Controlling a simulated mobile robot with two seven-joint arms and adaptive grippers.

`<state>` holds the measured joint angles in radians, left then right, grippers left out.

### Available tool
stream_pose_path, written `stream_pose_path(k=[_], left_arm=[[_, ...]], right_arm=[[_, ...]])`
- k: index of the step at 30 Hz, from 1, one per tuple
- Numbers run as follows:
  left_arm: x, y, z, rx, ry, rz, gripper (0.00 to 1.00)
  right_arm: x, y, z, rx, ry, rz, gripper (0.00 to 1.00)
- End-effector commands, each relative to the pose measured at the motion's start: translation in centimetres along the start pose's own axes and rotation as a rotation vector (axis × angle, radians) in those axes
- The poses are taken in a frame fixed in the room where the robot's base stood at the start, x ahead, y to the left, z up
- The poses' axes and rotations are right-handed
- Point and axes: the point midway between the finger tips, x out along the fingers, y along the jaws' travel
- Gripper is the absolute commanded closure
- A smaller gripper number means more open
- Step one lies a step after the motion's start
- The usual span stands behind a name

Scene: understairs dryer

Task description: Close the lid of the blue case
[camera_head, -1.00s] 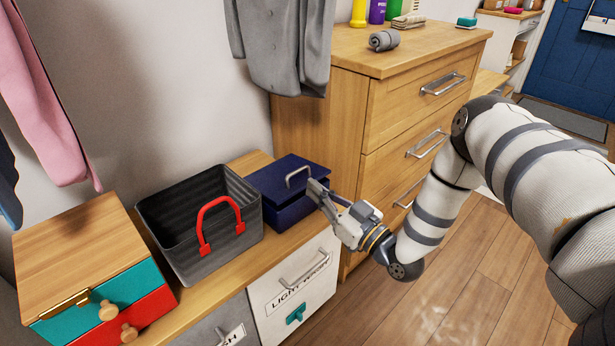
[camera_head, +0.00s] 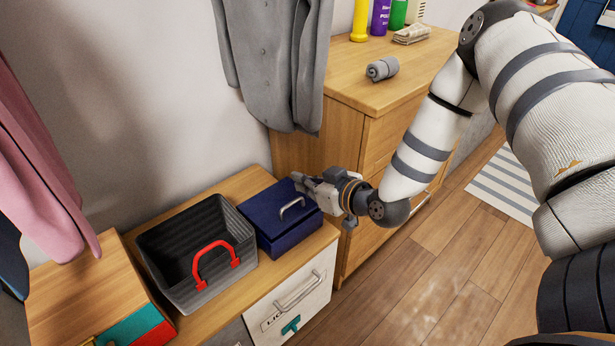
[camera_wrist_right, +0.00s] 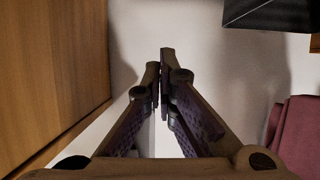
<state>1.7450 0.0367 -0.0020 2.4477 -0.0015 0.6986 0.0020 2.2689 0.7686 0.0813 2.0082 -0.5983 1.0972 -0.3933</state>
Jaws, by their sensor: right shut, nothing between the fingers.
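The blue case (camera_head: 290,236) stands on the low wooden bench, just right of the dark basket. Its lid (camera_head: 268,207), with a grey metal handle (camera_head: 291,208), lies over the body and looks flat or nearly flat. I cannot tell whether a small gap remains under it. My right gripper (camera_head: 300,182) is at the back right edge of the lid, its fingers pointing left. I cannot tell whether it touches the lid. In the right wrist view its fingertips (camera_wrist_right: 160,68) are together with nothing between them. My left gripper is not in view.
The dark basket (camera_head: 160,243) with a red handle (camera_head: 213,262) stands close to the case's left. A wooden dresser (camera_head: 345,130) rises behind and right of the case. A grey garment (camera_head: 275,65) hangs above. The floor (camera_head: 430,275) in front is clear.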

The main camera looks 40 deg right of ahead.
Motion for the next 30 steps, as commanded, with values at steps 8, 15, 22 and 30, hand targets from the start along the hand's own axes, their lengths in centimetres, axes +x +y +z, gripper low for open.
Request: stream_pose_path(k=[8, 15, 22, 30], left_arm=[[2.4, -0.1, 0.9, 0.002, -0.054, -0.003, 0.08], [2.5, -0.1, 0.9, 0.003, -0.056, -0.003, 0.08], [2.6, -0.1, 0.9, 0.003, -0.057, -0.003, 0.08], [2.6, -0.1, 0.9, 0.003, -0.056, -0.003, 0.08]], right_arm=[[6.3, 0.0, 0.7, -0.001, -0.004, 0.001, 1.00], [5.6, 0.0, 3.2, 0.003, -0.001, 0.001, 1.00], [5.3, 0.0, 3.8, 0.001, 0.003, 0.001, 1.00], [5.3, 0.0, 4.1, 0.001, 0.001, 0.000, 1.00]])
